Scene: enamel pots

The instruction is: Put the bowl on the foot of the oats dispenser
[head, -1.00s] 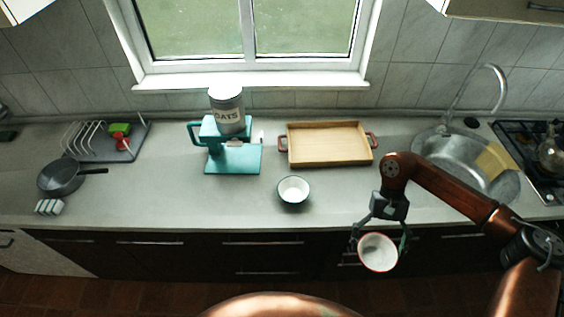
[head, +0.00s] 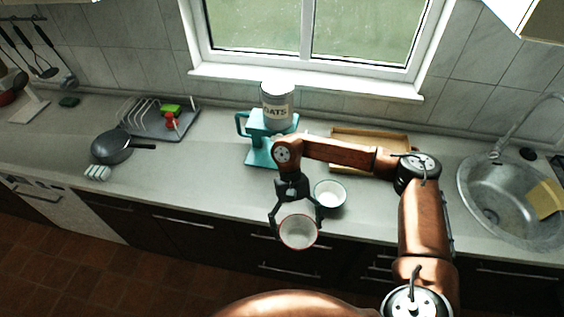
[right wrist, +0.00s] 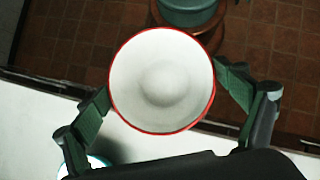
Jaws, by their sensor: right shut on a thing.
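A white bowl with a red rim (head: 298,232) is held by my right gripper (head: 297,222) in front of the counter edge. In the right wrist view the same bowl (right wrist: 161,80) sits between the two green-padded fingers (right wrist: 165,98), its open side facing the camera. The teal oats dispenser (head: 257,140) stands at the back of the counter, with its OATS canister (head: 277,104) on top. My right forearm hides part of its foot. My left gripper is not in view.
A wooden tray (head: 343,133) lies behind my arm. A dish rack (head: 150,124) and a dark pan (head: 111,147) are left; a sink (head: 490,213) is right.

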